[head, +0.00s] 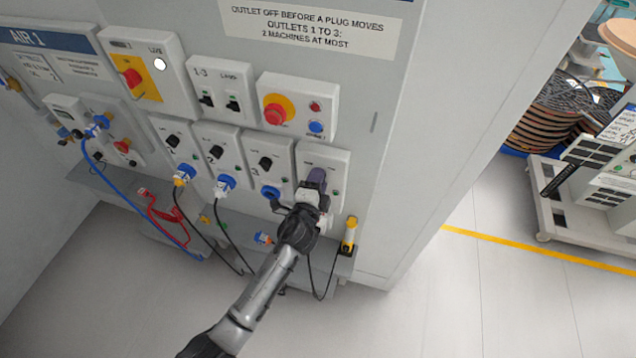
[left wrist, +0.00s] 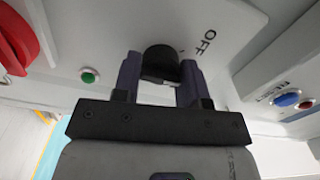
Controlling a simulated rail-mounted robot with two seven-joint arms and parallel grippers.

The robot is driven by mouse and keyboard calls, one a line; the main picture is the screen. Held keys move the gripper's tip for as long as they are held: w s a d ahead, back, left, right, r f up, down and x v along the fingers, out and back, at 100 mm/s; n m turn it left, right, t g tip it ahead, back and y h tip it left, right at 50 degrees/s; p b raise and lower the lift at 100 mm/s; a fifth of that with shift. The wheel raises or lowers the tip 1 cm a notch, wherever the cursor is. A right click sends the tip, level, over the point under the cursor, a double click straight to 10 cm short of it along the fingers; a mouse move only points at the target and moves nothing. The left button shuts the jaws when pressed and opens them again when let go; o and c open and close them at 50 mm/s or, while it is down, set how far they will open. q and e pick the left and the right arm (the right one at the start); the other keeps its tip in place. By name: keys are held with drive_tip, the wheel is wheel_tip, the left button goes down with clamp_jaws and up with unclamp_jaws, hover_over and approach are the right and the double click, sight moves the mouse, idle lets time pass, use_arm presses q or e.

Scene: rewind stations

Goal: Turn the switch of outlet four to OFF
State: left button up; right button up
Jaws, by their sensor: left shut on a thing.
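The outlet four box (head: 325,158) is the rightmost of the row of outlet boxes on the grey wall panel in the head view. My left gripper (head: 316,180) is in front of it and hides its number and switch. In the left wrist view the black switch knob (left wrist: 161,62) sits between the fingertips of my left gripper (left wrist: 160,75), which is shut on it. I cannot tell which mark the knob points to. My right gripper is not in view.
Outlet boxes one (head: 177,141), two (head: 217,150) and three (head: 267,160) stand to the left. An emergency-stop box (head: 297,106) is just above. A yellow device (head: 349,235) hangs below right. A green light (left wrist: 89,76) and red part (left wrist: 18,38) are near the fingers.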

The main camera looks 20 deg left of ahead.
use_arm(q)
drive_tip(key=n, duration=0.4)
drive_tip(key=shift+n, duration=0.3)
drive_tip(key=n, duration=0.2)
drive_tip(key=shift+r+n, duration=0.1)
drive_tip(key=shift+n, duration=0.7)
drive_tip(key=o, duration=0.9)
drive_tip(key=shift+s, duration=0.15)
